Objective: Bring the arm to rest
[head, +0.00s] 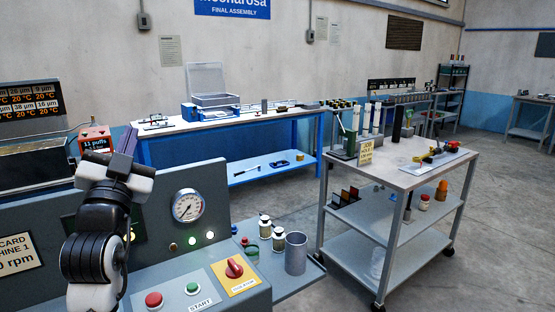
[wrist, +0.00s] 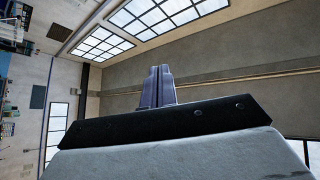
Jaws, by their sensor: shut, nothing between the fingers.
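My gripper (head: 127,142) is at the left in the head view, raised in front of the grey machine panel and pointing up. In the wrist view my gripper's fingers (wrist: 158,72) stand side by side, closed together, with nothing between them.
A grey control panel (head: 185,283) with buttons, a red knob (head: 234,268) and a gauge (head: 188,206) stands close to my arm. A grey cart (head: 400,177) stands at the right, a blue workbench (head: 235,124) behind. Floor at the lower right is clear.

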